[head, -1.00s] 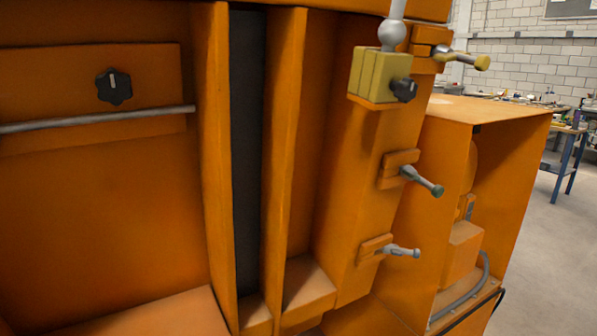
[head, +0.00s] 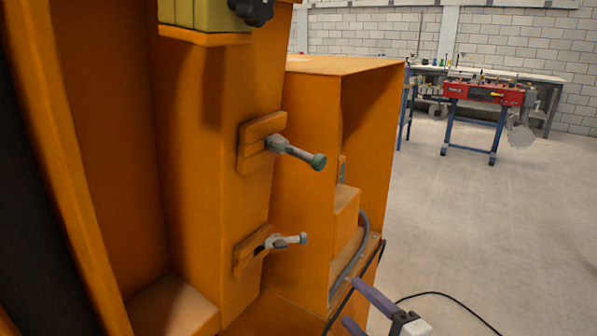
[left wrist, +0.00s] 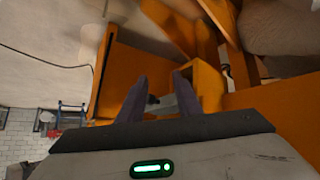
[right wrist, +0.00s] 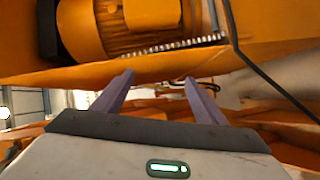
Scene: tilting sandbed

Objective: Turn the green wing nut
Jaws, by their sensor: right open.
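The green wing nut (head: 295,152) is a clamp handle with a green-tipped end, sticking out to the right from an orange block on the machine's post in the head view. My right gripper (head: 352,303) is at the bottom of the head view, below and right of the nut and apart from it. Its purple fingers stand apart, with nothing between them in the right wrist view (right wrist: 158,78). My left gripper (left wrist: 160,85) shows only in its own wrist view, with fingers spread. A grey bar and small dark part appear between or behind them; contact is unclear.
A similar grey handle (head: 285,240) sits below the green one. A yellow block (head: 205,14) with a black knob (head: 252,10) is above. An open orange cabinet (head: 375,140) stands right of the post, with a hose inside. Floor at right is open, crossed by a cable.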

